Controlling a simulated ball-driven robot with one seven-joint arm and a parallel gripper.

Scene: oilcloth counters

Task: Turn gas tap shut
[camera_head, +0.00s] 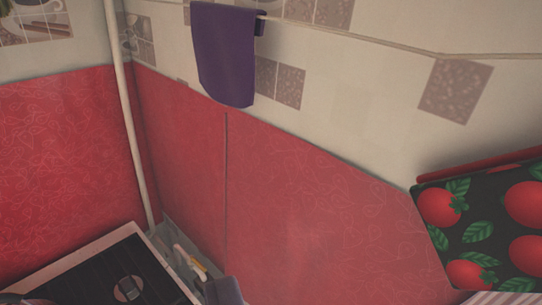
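A white pipe (124,100) runs down the corner between the two walls, from the top edge to behind the dark-topped unit. Low in the corner, right of the pipe's foot, is a small yellow-orange piece (198,266) beside a pale curved part. It may be the gas tap's handle, but it is too small to tell, and I cannot tell how it is turned. I cannot make out my gripper in this view. A grey-purple rounded shape (226,291) at the bottom edge is cut off and I cannot tell what it is.
A dark-topped unit (85,270) with a pale rim and a black round part stands at bottom left. A purple cloth (224,55) hangs on the tiled wall. A black panel with tomato print (480,225) juts in at right. Red wall panels lie between.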

